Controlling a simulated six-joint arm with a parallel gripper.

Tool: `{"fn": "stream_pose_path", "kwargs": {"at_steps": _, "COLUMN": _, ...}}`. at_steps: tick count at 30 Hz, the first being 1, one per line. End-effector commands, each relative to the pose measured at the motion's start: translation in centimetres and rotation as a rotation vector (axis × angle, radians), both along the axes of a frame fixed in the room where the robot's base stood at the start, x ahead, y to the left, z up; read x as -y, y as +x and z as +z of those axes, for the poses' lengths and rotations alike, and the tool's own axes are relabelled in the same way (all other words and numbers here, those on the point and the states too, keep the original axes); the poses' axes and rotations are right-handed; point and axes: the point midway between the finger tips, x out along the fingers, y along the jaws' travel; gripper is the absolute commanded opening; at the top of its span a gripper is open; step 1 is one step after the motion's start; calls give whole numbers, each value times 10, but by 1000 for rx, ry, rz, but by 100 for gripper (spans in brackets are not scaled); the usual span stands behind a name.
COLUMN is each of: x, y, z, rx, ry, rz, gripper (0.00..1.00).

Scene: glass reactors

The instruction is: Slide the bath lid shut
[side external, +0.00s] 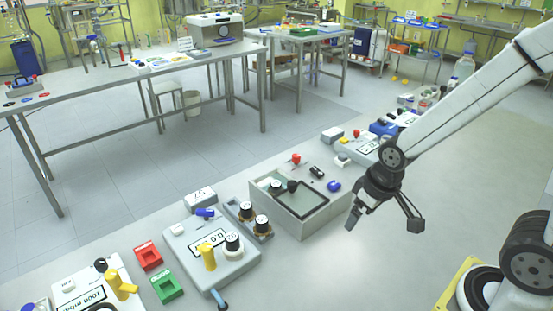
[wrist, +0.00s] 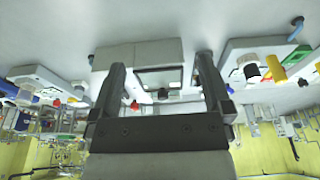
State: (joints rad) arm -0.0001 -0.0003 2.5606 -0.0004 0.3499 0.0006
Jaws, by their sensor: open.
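The bath is a grey open-topped box (side external: 325,222) on the bench in the middle of the side view. A dark-edged pane, apparently its lid (side external: 305,201), lies at the top of the box, with a black knob (side external: 292,186) near its far-left part. I cannot tell exactly how much of the opening it covers. My gripper (side external: 383,217) is open and empty, in the air to the right of the bath and apart from it. In the wrist view the picture is upside down. The bath (wrist: 135,53) shows between and beyond my fingers (wrist: 161,66), with the knob (wrist: 162,94) beyond.
Red (side external: 149,256) and green (side external: 167,287) blocks lie further left. More devices stand behind on the right. The bench in front of the bath is clear.

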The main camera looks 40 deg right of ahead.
Motion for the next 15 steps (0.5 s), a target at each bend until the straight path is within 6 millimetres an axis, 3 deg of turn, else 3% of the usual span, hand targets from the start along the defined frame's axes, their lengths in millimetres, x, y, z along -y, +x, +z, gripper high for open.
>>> {"fn": "stream_pose_path", "kwargs": {"at_steps": 1, "x": 0, "y": 0, "z": 0, "rx": 0, "ry": 0, "rz": 0, "gripper": 90}}
{"fn": "stream_pose_path", "kwargs": {"at_steps": 2, "x": 0, "y": 0, "z": 0, "rx": 0, "ry": 0, "rz": -1, "gripper": 81}}
{"fn": "stream_pose_path", "kwargs": {"at_steps": 9, "x": -2, "y": 8, "z": 1, "rx": 28, "ry": 32, "rz": -53, "gripper": 5}}
{"fn": "stream_pose_path", "kwargs": {"at_steps": 10, "x": -3, "y": 11, "z": 1, "rx": 37, "ry": 41, "rz": -67, "gripper": 0}}
{"fn": "stream_pose_path", "kwargs": {"at_steps": 15, "x": -5, "y": 29, "z": 4, "rx": 105, "ry": 111, "rz": -200, "gripper": 0}}
